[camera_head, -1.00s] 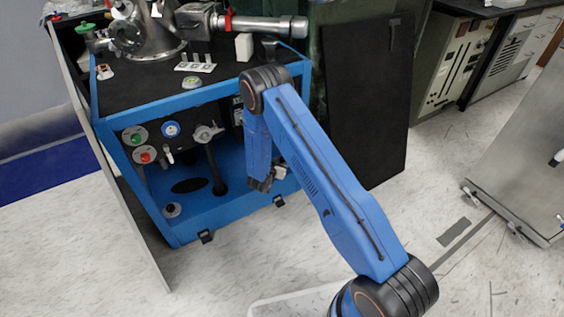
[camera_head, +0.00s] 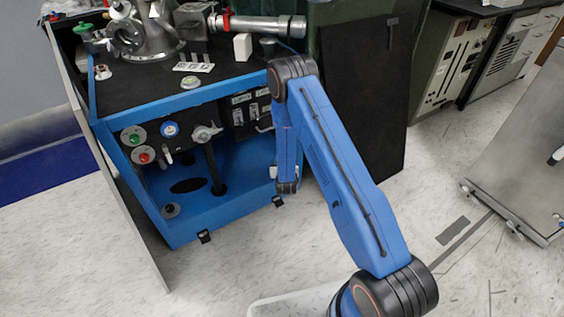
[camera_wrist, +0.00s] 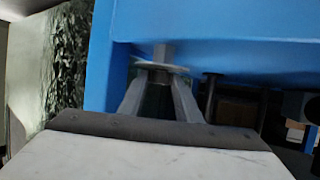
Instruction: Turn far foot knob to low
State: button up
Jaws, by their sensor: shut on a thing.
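The blue cart (camera_head: 215,220) stands on the floor, left of my arm. In the wrist view, my gripper (camera_wrist: 161,75) is shut on a thin grey disc with a short stem (camera_wrist: 163,66), right under the cart's blue frame (camera_wrist: 215,50). This looks like the far foot knob; its setting cannot be read. In the head view, my gripper (camera_head: 287,188) is low at the cart's right side, and its jaws and the knob are not clear. Two black feet, a left one (camera_head: 204,236) and a right one (camera_head: 278,201), show along the cart's front lower edge.
A thin grey panel (camera_head: 125,200) leans along the cart's left side. A metal vessel (camera_head: 145,35) and pipe sit on the cart. A steel cart (camera_head: 520,170) stands far right. Floor in front is free.

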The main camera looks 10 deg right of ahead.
jog(key=shift+n+y, duration=0.5)
jog(key=shift+y, duration=0.1)
jog(key=o, duration=1.1)
jog(key=shift+c, duration=0.2)
jog(key=shift+a+m+h, duration=0.1)
jog(key=shift+m+h, duration=0.2)
